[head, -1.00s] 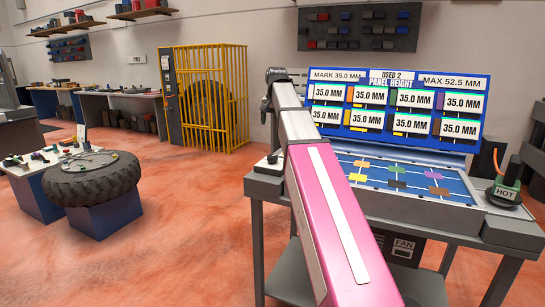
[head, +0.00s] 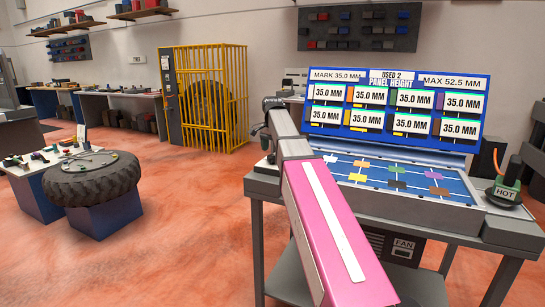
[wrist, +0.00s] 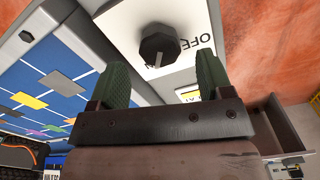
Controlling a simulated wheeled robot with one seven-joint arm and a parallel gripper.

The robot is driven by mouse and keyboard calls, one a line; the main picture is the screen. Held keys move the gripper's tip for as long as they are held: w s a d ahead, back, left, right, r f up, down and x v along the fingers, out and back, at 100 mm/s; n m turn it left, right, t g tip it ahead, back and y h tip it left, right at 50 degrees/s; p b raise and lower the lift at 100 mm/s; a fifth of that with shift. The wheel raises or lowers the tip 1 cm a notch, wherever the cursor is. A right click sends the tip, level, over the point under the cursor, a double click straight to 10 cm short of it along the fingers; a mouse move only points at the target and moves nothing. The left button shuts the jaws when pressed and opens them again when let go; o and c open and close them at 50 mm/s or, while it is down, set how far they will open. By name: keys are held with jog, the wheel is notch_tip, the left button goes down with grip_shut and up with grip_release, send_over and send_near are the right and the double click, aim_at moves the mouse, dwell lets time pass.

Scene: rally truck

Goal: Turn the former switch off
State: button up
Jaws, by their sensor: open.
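The former switch is a dark faceted knob (wrist: 159,46) on a white plate (wrist: 125,28) in the wrist view. A pale pointer mark on the knob faces down in the picture, toward my gripper. My gripper (wrist: 161,78) is open, its two green fingers spread with nothing between them. The knob lies just beyond the fingertips, between their lines; I cannot tell whether they touch it. In the head view my gripper (head: 266,128) is over the left end of the former bench, largely hidden by my arm.
The former's blue panel (head: 410,183) with coloured squares lies right of my arm. Behind it stands the "PANEL HEIGHT" display (head: 390,105). A green tool on a "HOT" pad (head: 508,190) sits at the bench's right. Open floor lies left, before a tyre (head: 92,178).

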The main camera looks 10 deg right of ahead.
aim_at(272, 155)
jog(key=shift+f, duration=1.75)
jog(key=shift+c, duration=0.3)
jog(key=c, duration=0.9)
